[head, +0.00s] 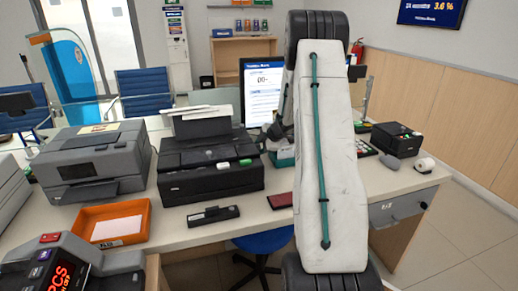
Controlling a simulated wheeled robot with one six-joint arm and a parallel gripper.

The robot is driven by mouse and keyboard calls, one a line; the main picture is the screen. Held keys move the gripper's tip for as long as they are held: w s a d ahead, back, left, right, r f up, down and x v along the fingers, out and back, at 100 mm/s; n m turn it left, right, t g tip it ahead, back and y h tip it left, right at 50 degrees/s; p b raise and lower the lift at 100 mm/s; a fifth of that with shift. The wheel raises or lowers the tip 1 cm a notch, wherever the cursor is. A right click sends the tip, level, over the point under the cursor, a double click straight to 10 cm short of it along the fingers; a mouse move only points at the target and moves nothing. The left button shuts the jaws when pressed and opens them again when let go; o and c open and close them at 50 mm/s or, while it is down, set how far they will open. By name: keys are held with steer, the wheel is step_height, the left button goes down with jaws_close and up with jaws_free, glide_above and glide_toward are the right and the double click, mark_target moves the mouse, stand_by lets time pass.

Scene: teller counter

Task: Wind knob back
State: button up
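I cannot make out a knob in the head view. My own white arm link with a teal stripe stands upright across the middle of the picture and covers part of the counter. Dark and grey parts at the end of my arm, around my gripper (279,131), show just left of this link, in front of the monitor. They are over a small green-based device (284,157) on the counter. The fingertips are too small and too covered to tell whether they are open, or whether they touch anything.
The counter (240,224) carries a black printer (210,178), a grey printer (92,172), an orange tray (112,205), a black stapler-like item (213,215) and a dark red booklet (280,201). A monitor (262,92) stands behind. A black box (396,139) and paper roll (425,165) are at right.

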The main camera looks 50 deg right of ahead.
steer(key=shift+w+r, duration=0.1)
stand_by(0.4)
steer(key=o, duration=1)
steer(key=v, duration=0.7)
steer(key=shift+s+r, duration=0.2)
steer(key=shift+r, duration=0.1)
